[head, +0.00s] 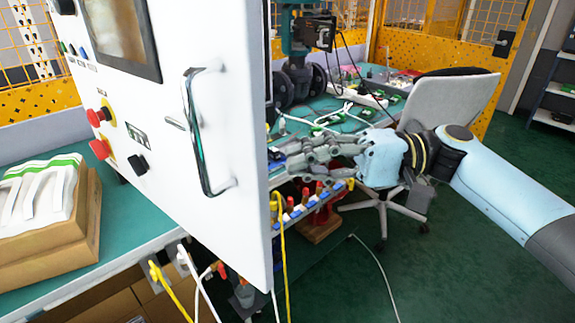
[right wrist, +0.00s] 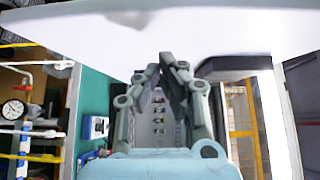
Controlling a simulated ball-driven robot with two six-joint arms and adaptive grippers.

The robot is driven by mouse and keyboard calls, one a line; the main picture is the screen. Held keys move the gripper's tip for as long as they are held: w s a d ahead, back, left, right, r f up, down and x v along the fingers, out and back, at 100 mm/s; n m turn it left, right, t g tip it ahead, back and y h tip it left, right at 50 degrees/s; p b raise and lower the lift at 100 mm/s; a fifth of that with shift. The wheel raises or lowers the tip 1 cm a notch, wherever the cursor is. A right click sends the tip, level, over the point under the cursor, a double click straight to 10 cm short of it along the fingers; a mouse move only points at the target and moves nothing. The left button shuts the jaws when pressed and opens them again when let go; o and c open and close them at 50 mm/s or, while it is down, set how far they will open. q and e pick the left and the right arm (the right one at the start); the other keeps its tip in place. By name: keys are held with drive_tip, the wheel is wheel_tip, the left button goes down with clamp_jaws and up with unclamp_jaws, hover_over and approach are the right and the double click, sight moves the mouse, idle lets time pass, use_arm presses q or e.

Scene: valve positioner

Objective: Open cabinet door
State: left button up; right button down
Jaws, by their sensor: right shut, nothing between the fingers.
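The white cabinet door (head: 235,70) fills the left half of the head view, with a chrome bar handle (head: 197,130) upright on its face. The door stands swung out, its free edge toward the right. My right gripper (head: 284,157) is just right of that edge, partly hidden behind it, and not on the handle. In the right wrist view, its fingers (right wrist: 166,66) are shut and empty, with their tips close to the white door panel (right wrist: 130,35). I cannot tell if they touch it. My left gripper is not in view.
Red buttons (head: 100,149) and a screen (head: 122,35) are on the door. A box (head: 75,235) stands at the left on a green bench. A chair (head: 447,105) stands behind my right arm. A pressure gauge (right wrist: 14,109) and yellow pipes show at left in the wrist view.

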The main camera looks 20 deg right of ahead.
drive_tip(key=s+a, duration=0.1)
drive_tip(key=s+a+p, duration=0.1)
drive_tip(key=a, duration=0.1)
drive_tip(key=shift+a+f, duration=0.1)
drive_tip(key=shift+a, duration=0.05)
